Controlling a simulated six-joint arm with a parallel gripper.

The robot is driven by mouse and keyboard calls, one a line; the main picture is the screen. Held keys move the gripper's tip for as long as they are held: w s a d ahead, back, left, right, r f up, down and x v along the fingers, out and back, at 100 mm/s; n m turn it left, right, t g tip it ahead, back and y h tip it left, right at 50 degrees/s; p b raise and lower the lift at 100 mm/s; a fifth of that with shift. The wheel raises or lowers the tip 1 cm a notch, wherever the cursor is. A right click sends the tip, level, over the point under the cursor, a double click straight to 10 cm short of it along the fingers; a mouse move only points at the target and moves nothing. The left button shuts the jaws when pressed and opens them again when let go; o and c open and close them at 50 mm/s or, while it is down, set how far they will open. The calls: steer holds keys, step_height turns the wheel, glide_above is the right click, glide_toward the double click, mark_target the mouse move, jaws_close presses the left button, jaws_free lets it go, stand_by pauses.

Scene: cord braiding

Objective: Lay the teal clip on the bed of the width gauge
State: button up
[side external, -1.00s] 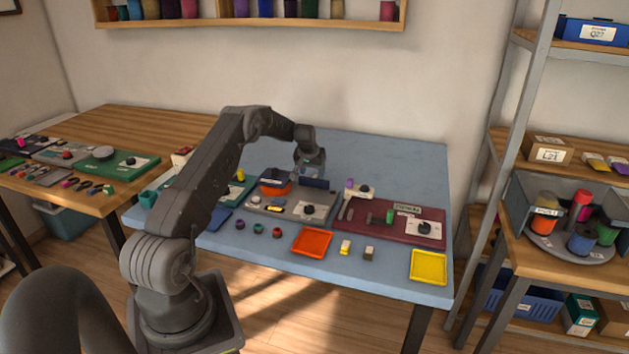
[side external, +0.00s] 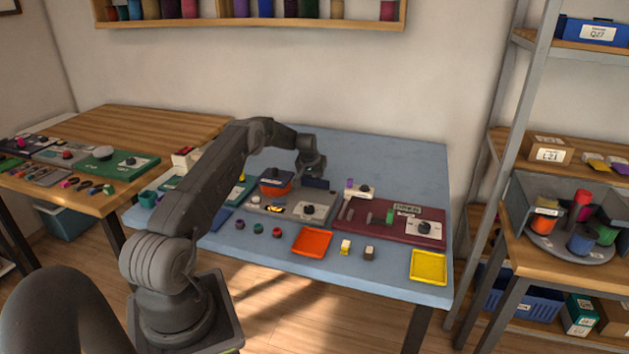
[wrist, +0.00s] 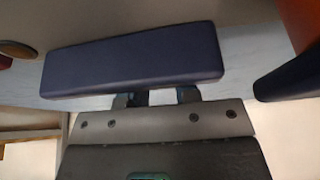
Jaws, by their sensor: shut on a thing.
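My gripper (side external: 314,178) is low over the back of the grey board in the middle of the blue table, beside a dark navy bar (side external: 316,184). In the wrist view the navy bar (wrist: 135,58) lies across the picture just beyond the fingertips (wrist: 160,97) and hides their ends. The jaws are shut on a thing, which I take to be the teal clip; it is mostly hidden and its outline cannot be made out. The grey board (side external: 262,211) carries a white card with a black knob (side external: 308,210). I cannot tell which part is the width gauge's bed.
An orange-and-navy round pot (side external: 275,186) stands left of my gripper. A maroon board (side external: 380,224) lies to the right, with a green piece on it. Orange (side external: 311,243) and yellow (side external: 429,267) trays lie near the front edge. The back right of the table is clear.

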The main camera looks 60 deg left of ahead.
steer(key=shift+c, duration=1.1)
